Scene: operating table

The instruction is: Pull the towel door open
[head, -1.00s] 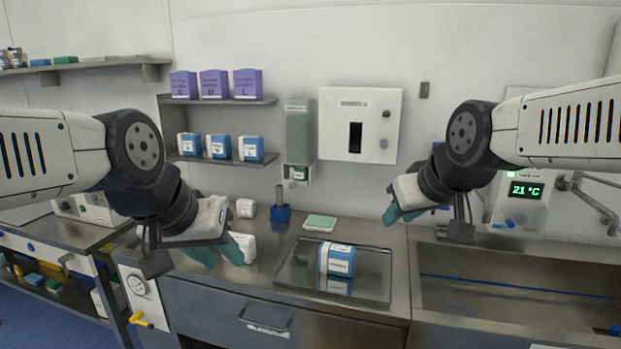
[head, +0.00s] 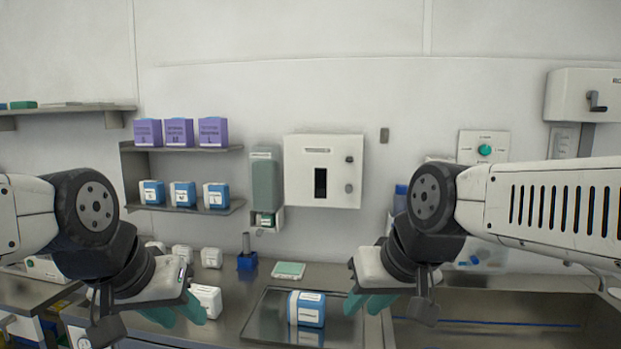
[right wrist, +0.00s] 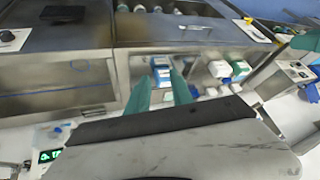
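A white wall box (head: 323,172) with a dark vertical slot and two dark knobs on its right side is probably the towel dispenser; its label is too small to read. Its front looks closed. My left gripper (head: 177,312), with teal fingers, is open and empty low on the left, over the counter near a small white box. My right gripper (head: 368,303) is below and a little right of the wall box, apart from it in the picture. The right wrist view shows its teal fingers (right wrist: 160,88) spread with nothing held between them.
A green dispenser (head: 265,185) hangs left of the wall box, beside shelves of purple (head: 179,132) and blue-white boxes (head: 183,195). Below, a dark tray (head: 262,318) holds a blue-white box (head: 306,308). A sink (head: 490,310) lies at the right. The wall around the box is mostly clear.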

